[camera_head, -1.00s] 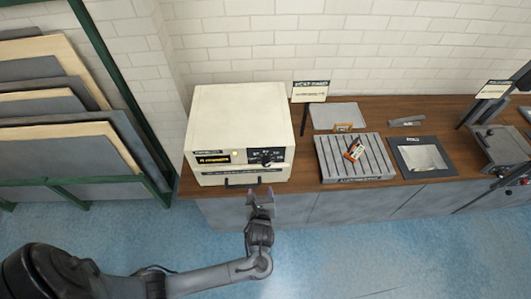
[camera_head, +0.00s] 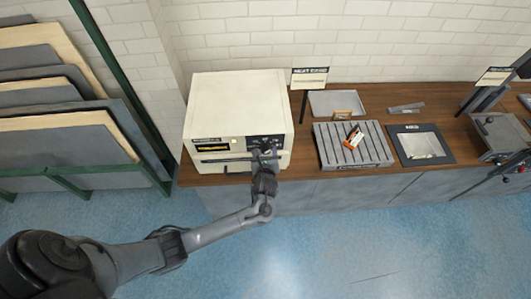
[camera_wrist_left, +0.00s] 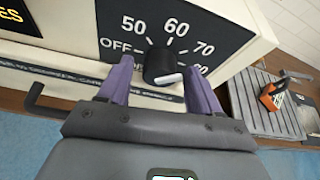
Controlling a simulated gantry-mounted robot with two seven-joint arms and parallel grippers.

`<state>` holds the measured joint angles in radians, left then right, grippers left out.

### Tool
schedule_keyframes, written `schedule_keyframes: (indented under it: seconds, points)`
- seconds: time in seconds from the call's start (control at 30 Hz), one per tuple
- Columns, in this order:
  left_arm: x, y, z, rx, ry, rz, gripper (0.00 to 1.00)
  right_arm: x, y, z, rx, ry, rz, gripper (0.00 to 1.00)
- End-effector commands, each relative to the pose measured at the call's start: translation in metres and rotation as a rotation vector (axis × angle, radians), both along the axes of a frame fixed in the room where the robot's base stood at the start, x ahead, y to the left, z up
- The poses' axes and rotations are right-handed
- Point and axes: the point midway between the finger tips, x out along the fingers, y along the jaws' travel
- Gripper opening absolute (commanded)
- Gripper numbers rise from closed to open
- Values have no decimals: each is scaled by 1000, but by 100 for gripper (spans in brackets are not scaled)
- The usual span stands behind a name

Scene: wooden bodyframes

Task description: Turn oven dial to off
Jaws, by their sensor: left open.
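The cream oven (camera_head: 235,105) stands at the left end of the wooden counter, its front facing me. In the left wrist view its black dial (camera_wrist_left: 160,63) sits on a dark panel (camera_wrist_left: 205,22) marked OFF, 50, 60, 70 and more. A white mark shows on the dial's lower right; I cannot tell exactly which label it points to. My left gripper (camera_head: 266,156) is at the panel and mostly covers the dial in the head view. In the wrist view the left gripper (camera_wrist_left: 160,75) is open, one purple finger on each side of the dial, with gaps visible.
The oven's bar handle (camera_wrist_left: 45,105) sticks out low at the left. A ribbed grey rack (camera_head: 352,150) holding an orange-and-white item (camera_head: 354,138) lies right of the oven. A tray (camera_head: 335,102) and a dark-framed panel (camera_head: 421,146) are farther along.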

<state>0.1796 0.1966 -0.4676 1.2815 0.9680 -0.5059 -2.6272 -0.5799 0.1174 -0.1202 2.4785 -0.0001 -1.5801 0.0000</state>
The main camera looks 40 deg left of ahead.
Motion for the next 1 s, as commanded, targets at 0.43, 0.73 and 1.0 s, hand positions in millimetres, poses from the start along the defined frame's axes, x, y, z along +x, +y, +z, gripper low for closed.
schedule_keyframes:
  seconds: [0.43, 0.73, 1.0]
  points:
    - [5, 4, -2, 0, 0, -1, 61, 0, 1, -1, 3, -2, -1, 43]
    - [5, 4, -2, 0, 0, -1, 15, 0, -1, -1, -4, -2, 3, 43]
    - [4, 4, -2, -11, -11, 0, 8, 0, -2, 1, -8, -1, 5, 43]
